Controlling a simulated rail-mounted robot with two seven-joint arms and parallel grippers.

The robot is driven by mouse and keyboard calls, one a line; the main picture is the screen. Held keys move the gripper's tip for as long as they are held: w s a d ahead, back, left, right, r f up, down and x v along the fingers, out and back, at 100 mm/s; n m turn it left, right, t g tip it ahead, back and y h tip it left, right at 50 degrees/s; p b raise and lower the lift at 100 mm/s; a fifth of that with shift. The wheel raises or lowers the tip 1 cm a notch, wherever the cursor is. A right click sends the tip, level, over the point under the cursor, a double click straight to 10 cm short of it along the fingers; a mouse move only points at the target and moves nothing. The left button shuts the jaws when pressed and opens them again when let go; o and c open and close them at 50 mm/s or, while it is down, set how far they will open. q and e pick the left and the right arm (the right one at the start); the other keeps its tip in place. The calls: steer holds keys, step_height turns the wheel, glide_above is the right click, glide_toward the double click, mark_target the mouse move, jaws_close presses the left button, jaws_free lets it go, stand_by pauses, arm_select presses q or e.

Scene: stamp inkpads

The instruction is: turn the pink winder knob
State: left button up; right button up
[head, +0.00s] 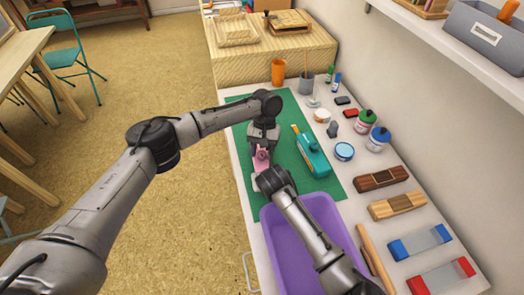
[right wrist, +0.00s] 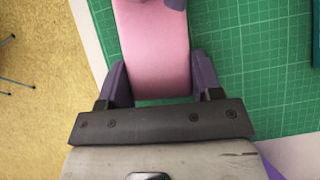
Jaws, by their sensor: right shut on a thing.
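The pink winder (head: 259,165) is at the left edge of the green mat in the head view, small and partly covered by my arms. Its pink body (right wrist: 155,40) fills the upper middle of the right wrist view. My right gripper (right wrist: 158,80) has one purple finger on each side of this body and is shut on it. My left gripper (head: 263,145) points down over the winder's far part, close to it. The left fingertips are too small and hidden to judge their opening. The knob is not clearly made out; a purple-grey part shows on the body at the top of the right wrist view.
The green mat (head: 248,112) lies under the work. A teal tool (head: 311,152) lies on it to the right. A purple tub (head: 341,221) stands at the near side, under my right arm. Jars, wooden blocks and inkpads line the right side.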

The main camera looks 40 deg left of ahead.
arm_select(q)
steer(key=c, duration=0.6)
steer(key=m+y, duration=0.1)
steer(key=m, duration=0.3)
steer(key=shift+m+y, duration=0.4)
steer(key=shift+c, duration=0.2)
steer(key=o, duration=0.9)
steer(key=shift+o, duration=0.2)
steer(key=v, duration=1.2)
steer(key=shift+w, duration=0.2)
